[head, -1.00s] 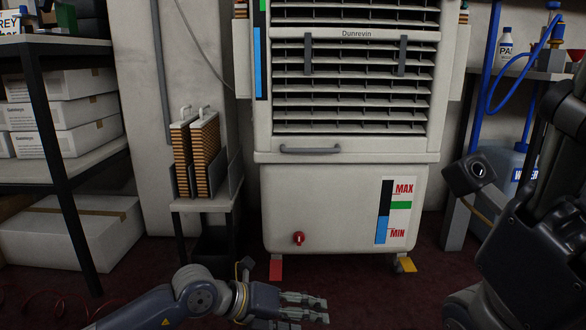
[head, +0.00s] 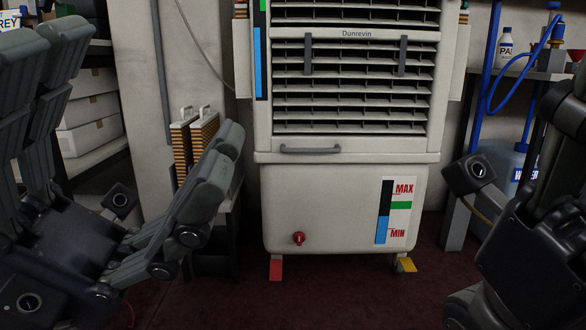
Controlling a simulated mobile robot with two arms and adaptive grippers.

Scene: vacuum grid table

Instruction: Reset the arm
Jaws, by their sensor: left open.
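My left gripper (head: 138,88) is large and close in the left of the head view. Its dark grey fingers point upward and are spread wide apart, with nothing held between them. It stands in front of the left shelf and the small stand with the filter pads, hiding parts of both. My right arm is at the right edge, dark and close to the camera. Its wrist part shows, but its fingers cannot be made out clearly.
A white Dunrevin air cooler (head: 345,200) stands in the middle, with a red knob (head: 298,239) low on its front. Ribbed filter pads (head: 182,150) stand left of it. A water container (head: 505,165) is at right. The dark red floor before the cooler is clear.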

